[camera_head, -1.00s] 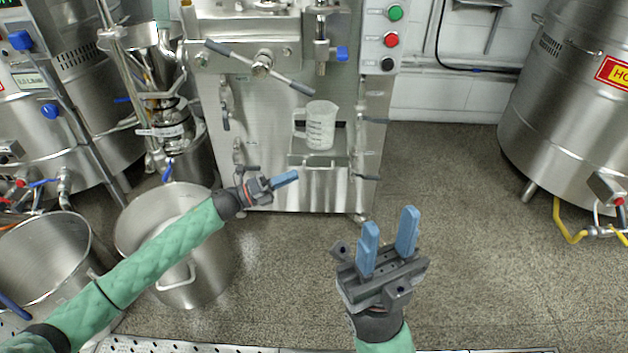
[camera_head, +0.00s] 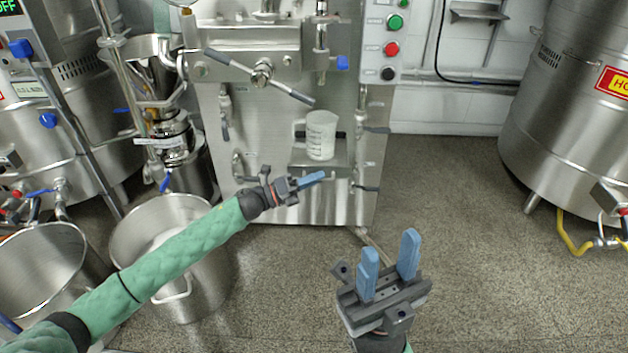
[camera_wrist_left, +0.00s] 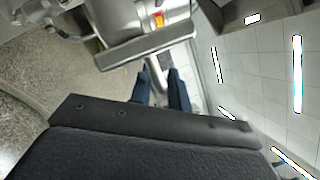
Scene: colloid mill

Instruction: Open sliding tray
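My left gripper (camera_head: 316,179) is at the tray's front edge, fingers pointing right. In the left wrist view, its two blue fingers (camera_wrist_left: 162,88) stand apart, with a steel bar-like part (camera_wrist_left: 156,72) showing between or just beyond their tips; I cannot tell whether they touch it. The tray also appears there as a steel plate (camera_wrist_left: 150,45). My right gripper (camera_head: 388,268) is open and empty above the floor.
The steel machine (camera_head: 250,130) carries green, red and black buttons (camera_head: 392,48) and a lever (camera_head: 262,72). Large open pots (camera_head: 165,230) stand under my left arm. A big tank (camera_head: 580,120) with a yellow hose is at right. The floor between is clear.

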